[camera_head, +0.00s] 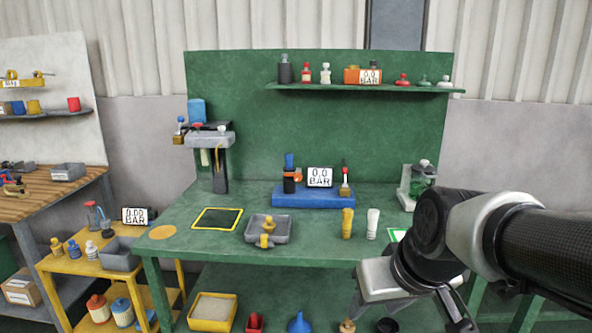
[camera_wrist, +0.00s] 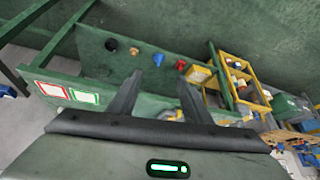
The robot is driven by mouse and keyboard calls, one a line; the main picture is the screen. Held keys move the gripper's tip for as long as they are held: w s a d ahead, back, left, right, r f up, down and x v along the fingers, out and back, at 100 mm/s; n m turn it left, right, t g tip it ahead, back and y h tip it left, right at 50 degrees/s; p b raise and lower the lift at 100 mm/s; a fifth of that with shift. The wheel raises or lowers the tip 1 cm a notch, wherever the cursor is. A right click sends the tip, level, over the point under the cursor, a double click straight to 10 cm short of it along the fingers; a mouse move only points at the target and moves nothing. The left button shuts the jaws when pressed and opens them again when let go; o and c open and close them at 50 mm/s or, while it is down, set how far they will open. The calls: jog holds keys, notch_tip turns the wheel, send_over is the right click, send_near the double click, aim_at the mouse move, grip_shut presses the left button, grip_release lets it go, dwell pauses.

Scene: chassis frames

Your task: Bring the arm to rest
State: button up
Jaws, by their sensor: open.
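My arm reaches in from the right edge in the head view, and my gripper (camera_head: 462,318) hangs at the lower right, in front of the green workbench (camera_head: 320,255). Its fingers are partly cut off by the bottom edge there. In the wrist view my gripper (camera_wrist: 159,82) shows two dark fingers apart with nothing between them. The wrist view is tilted, with the bench's lower shelf and floor behind the fingers. My wrist hides part of the bench's front right corner in the head view.
On the bench stand a grey tray (camera_head: 281,236), a blue block (camera_head: 300,200), a yellow cup (camera_head: 347,224) and a white cup (camera_head: 372,224). The lower shelf holds a yellow bin (camera_head: 212,326) and a blue funnel (camera_head: 299,323). A yellow cart (camera_head: 75,268) stands left.

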jog(key=s+d+r+m+h, duration=0.1)
jog(key=s+r+m, duration=0.1)
jog(key=s, duration=0.6)
notch_tip(320, 180, up, 18)
jog(key=p, duration=1.7)
jog(key=shift+f, duration=0.25)
